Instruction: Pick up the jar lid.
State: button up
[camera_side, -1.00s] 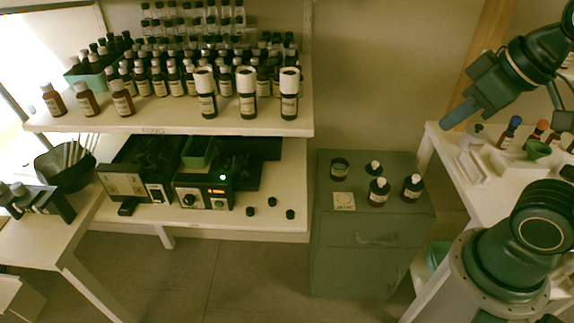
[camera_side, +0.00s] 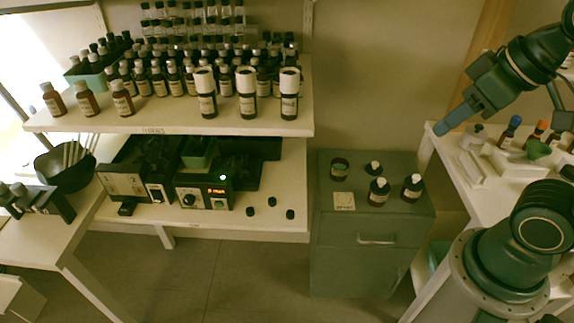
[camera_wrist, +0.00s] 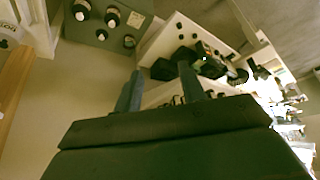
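The jar lid (camera_side: 374,168), small, dark and knobbed, lies on the top of the green cabinet (camera_side: 360,264). It appears as a small dark shape in the wrist view (camera_wrist: 102,34). The open dark jar (camera_side: 340,168) stands to its left; it also shows in the wrist view (camera_wrist: 129,42). My gripper (camera_side: 440,130) is up and to the right of the cabinet, well apart from the lid, pointing down-left. In the wrist view its two blue-grey fingers (camera_wrist: 160,84) are spread with nothing between them.
Two dark bottles (camera_side: 378,192) (camera_side: 412,187) and a pale square card (camera_side: 343,201) share the cabinet top near the lid. A white bench (camera_side: 490,195) with small bottles is at the right. A shelf (camera_side: 180,124) crowded with bottles fills the left.

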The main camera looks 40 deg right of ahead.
jog(key=o, duration=0.8)
jog(key=shift+w, duration=0.1)
jog(key=w+d+f+n+g, duration=0.1)
jog(key=w+d+f+n, duration=0.2)
jog(key=w, duration=0.4)
jog(key=w+d+f+n+g, duration=0.1)
jog(key=w+d+n, duration=0.2)
jog(key=w+d, duration=0.35)
jog(key=w+d+f+n+g, duration=0.1)
jog(key=w+d+f+n, duration=0.2)
jog(key=w, duration=0.5)
jog(key=w+d+f+n+g, duration=0.1)
jog(key=d+f+n, duration=0.2)
jog(key=d+f, duration=0.3)
jog(key=w+d+f+n, duration=0.2)
jog(key=d+f, duration=0.4)
jog(key=f, duration=0.4)
jog(key=w+d+f+n+g, duration=0.1)
jog(key=d+f+n, duration=0.3)
jog(key=d+f, duration=0.3)
jog(key=shift+w+f+g, duration=0.15)
jog(key=shift+f, duration=0.35)
jog(key=shift+w+f+g, duration=0.15)
jog(key=shift+f, duration=0.3)
